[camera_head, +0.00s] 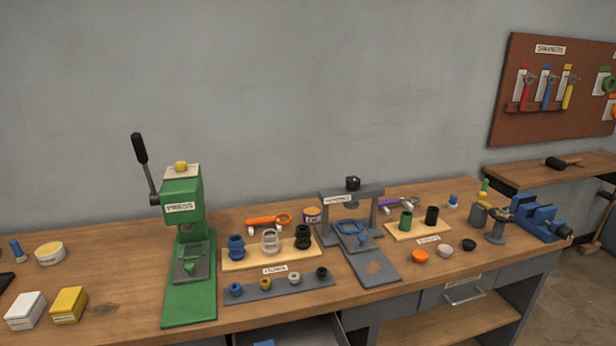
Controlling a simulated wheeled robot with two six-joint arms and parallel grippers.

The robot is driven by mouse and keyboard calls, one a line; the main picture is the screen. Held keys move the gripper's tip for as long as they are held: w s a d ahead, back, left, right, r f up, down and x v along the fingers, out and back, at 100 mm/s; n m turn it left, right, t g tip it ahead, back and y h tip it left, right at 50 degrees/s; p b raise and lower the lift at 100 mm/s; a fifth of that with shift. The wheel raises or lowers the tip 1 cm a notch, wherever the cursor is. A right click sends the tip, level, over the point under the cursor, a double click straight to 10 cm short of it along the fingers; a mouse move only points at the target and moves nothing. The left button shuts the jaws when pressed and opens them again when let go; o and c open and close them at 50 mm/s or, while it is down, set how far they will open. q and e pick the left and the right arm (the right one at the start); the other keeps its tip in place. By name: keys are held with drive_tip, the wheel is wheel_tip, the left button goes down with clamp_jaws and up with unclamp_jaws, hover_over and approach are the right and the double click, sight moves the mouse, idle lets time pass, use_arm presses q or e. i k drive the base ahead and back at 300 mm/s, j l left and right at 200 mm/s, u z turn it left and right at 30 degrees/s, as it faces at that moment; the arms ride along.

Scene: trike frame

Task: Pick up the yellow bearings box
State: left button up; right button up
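The yellow bearings box (69,305) is a small closed yellow carton at the lower left of the head view. It rests on the wooden workbench (110,270), close to its near edge. A similar white box (26,310) stands just to its left with a narrow gap between them. Any lettering on the boxes is too small to read. Neither of my grippers shows in this view.
A green press (187,235) with a raised black lever stands right of the boxes. A round tin (50,252) sits behind them. A wooden tray of fittings (272,254), a grey frame press (352,205) and a blue vise (535,220) stand farther right. An open drawer (310,333) shows below the bench.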

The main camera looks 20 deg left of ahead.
sight(68, 307)
drive_tip(key=u, duration=2)
